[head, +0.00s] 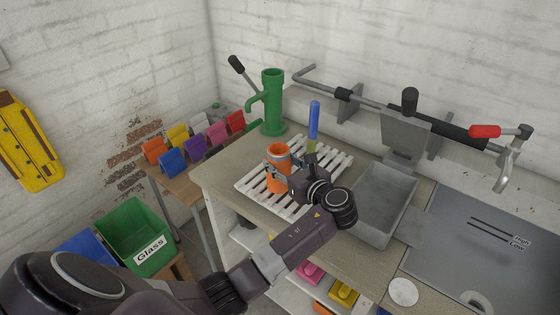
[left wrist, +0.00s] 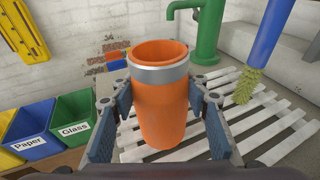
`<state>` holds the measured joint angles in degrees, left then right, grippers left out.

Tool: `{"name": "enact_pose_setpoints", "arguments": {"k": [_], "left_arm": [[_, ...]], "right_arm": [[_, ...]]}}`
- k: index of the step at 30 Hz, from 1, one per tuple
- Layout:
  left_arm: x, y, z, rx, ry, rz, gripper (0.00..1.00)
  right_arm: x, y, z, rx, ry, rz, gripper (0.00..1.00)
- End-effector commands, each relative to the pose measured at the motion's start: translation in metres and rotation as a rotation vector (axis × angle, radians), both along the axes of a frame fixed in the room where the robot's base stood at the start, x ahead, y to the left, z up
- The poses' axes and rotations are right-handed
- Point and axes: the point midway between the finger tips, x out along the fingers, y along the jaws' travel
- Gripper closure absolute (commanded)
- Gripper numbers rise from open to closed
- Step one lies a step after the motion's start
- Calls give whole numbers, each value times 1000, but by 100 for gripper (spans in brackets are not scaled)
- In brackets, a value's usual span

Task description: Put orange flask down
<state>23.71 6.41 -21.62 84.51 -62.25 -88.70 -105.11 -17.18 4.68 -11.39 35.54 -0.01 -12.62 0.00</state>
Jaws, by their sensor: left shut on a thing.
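The orange flask (head: 277,180), an upright cylinder with a grey band below its open rim, is over the white slatted rack (head: 243,186) on the counter. In the left wrist view the flask (left wrist: 158,110) stands between the fingers of my left gripper (left wrist: 160,118). My left gripper (head: 279,167) is shut on the flask. The white slats (left wrist: 268,132) spread behind and below it. I cannot tell whether the flask's base touches the slats. My right gripper is not in view.
A grey sink basin (head: 377,232) is to the right. A green glass bin (head: 133,228) is on the left. Some slats beside the flask are bare.

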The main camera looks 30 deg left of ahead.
Motion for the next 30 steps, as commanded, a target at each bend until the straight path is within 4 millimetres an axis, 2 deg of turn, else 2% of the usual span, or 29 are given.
{"name": "enact_pose_setpoints", "arguments": {"k": [1, 5, 16, 20, 30], "left_arm": [[0, 0, -1, 0, 1, 0, 55], [0, 0, -1, 0, 1, 0, 40], [-1, -4, 2, -1, 0, -2, 40], [-9, -21, 4, -2, 0, -4, 40], [-40, -83, 20, -4, -1, -2, 40]], "right_arm": [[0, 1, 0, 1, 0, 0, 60], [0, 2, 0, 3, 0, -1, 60], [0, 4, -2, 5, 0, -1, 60], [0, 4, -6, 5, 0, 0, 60], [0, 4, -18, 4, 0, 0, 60]]}}
